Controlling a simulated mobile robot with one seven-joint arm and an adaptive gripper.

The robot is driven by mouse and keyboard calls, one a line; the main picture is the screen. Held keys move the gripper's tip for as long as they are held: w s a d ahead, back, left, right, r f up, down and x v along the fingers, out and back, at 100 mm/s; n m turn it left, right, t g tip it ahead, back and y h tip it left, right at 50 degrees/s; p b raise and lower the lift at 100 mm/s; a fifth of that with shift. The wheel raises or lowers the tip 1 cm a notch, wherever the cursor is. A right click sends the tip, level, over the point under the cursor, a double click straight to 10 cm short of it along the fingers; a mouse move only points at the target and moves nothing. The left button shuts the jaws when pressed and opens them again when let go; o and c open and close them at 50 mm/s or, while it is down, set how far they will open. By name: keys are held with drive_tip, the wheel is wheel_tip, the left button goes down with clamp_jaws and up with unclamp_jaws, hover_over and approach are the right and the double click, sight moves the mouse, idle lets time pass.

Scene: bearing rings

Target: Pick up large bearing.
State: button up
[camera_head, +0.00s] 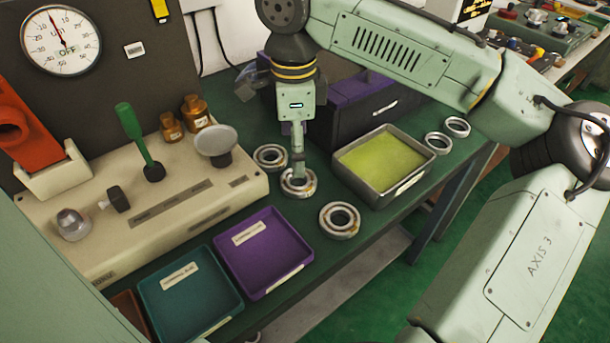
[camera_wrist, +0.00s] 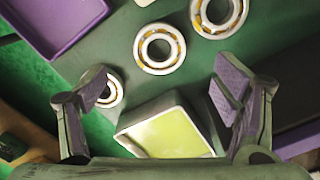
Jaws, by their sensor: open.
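Three bearing rings lie in a slanting row on the green bench: a back one (camera_head: 270,148), a middle one (camera_head: 287,190) and a front one (camera_head: 339,232). In the wrist view the back ring (camera_wrist: 218,31) and middle ring (camera_wrist: 160,65) look larger than the front ring (camera_wrist: 116,94), which the left finger partly hides. My gripper (camera_head: 298,163) points down and overlaps the middle ring in the head view. In the wrist view my gripper (camera_wrist: 163,88) is open with nothing between its fingers; the middle ring lies beyond the gap. I cannot tell its exact height.
A metal tray with a yellow-green floor (camera_head: 382,160) stands right of the rings. Two smaller rings (camera_head: 438,142) (camera_head: 456,127) lie beyond it. Purple (camera_head: 265,255) and teal (camera_head: 190,293) trays are at the front left. A beige control panel (camera_head: 215,190) and a purple-black case (camera_head: 365,108) border the row.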

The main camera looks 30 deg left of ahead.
sight(296, 186)
drive_tip(key=shift+s+f+p, duration=0.1)
drive_tip(key=shift+f+p, duration=0.5)
drive_tip(key=shift+f, duration=3.1)
drive_tip(key=shift+o, duration=0.4)
